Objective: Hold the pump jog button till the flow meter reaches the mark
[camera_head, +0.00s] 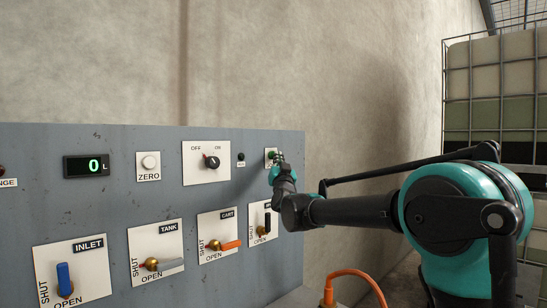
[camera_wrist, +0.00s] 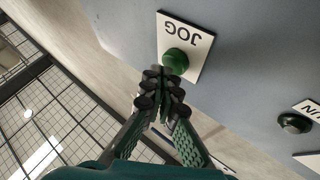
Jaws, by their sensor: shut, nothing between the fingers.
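The green jog button (camera_wrist: 176,61) sits on a white plate marked JOG (camera_wrist: 198,45) in the wrist view. In the head view its plate (camera_head: 270,152) is partly covered by my gripper (camera_head: 277,160). My gripper (camera_wrist: 161,80) is shut and empty, its fingertips right by the lower edge of the button. I cannot tell whether they touch it. The flow meter display (camera_head: 93,165) reads 0 L. No mark on it can be made out.
The OFF/ON knob (camera_head: 211,162) has its red pointer toward OFF. A dark lamp (camera_head: 241,156) is beside it; a ZERO button (camera_head: 149,162) is further left. Valves with blue (camera_head: 64,279), grey (camera_head: 170,265), orange (camera_head: 231,245) and black (camera_head: 267,222) handles line the panel below. A caged tank (camera_head: 495,90) stands right.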

